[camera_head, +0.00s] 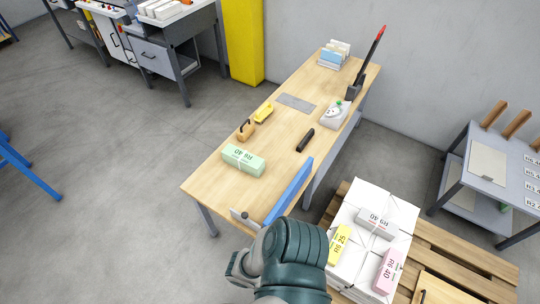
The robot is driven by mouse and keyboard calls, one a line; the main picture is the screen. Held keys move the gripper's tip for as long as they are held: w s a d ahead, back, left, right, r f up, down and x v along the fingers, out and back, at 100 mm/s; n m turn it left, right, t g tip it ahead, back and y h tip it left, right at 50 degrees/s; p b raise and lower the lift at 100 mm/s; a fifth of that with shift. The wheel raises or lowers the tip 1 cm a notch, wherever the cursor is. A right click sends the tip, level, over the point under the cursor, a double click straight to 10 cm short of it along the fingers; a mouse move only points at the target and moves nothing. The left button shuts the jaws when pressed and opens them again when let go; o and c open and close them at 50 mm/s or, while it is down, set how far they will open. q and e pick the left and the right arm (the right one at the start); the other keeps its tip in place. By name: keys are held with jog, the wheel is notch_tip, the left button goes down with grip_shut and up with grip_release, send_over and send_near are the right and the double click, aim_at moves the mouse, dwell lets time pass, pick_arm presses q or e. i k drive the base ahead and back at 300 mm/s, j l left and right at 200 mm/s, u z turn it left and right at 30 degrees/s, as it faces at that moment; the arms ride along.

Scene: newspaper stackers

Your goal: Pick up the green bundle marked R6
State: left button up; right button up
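A green bundle (243,160) lies flat on the near left part of the wooden workbench (277,134). Its white label is upside down in the picture; it seems to end in 40, and I cannot read the route mark surely. Part of one of my arms, dark teal and grey, rises at the bottom middle, in front of the bench's near end and apart from the bundle. I cannot tell which arm it is. No gripper fingers show, and nothing touches the green bundle.
A blue upright panel (289,191) stands at the bench's near right edge. A black cylinder (305,140), tape dispenser (264,113) and brown-handled tool (245,131) lie around the bundle. Yellow (340,244), grey (376,223) and pink (388,270) bundles lie on white stacks on a pallet (455,248).

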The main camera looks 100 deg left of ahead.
aim_at(252, 164)
jog(key=k+u, duration=0.25)
jog(key=u, duration=0.2)
jog(key=k+j+u, duration=0.2)
jog(key=u, duration=0.2)
jog(key=k+u, duration=0.1)
jog(key=u, duration=2.15)
